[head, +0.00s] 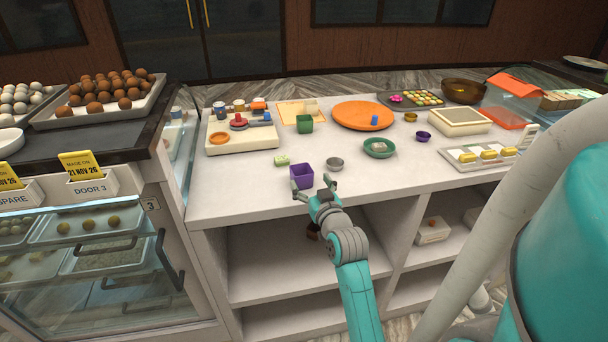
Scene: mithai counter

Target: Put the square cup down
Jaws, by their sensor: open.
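A purple square cup (302,177) stands upright on the white counter (235,182) near its front edge. My gripper (315,189) is open at the front edge, just in front and to the right of the purple cup. Its left finger is close to the cup's lower front; I cannot tell whether they touch. Nothing shows between the fingers. A green square cup (304,124) stands farther back, by an orange-bordered mat (288,117).
A small grey bowl (335,164) and a pale green block (282,160) are near the purple cup. A green bowl (379,148), an orange round tray (363,115) and a cream board (242,144) lie farther off. The counter's front left is clear.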

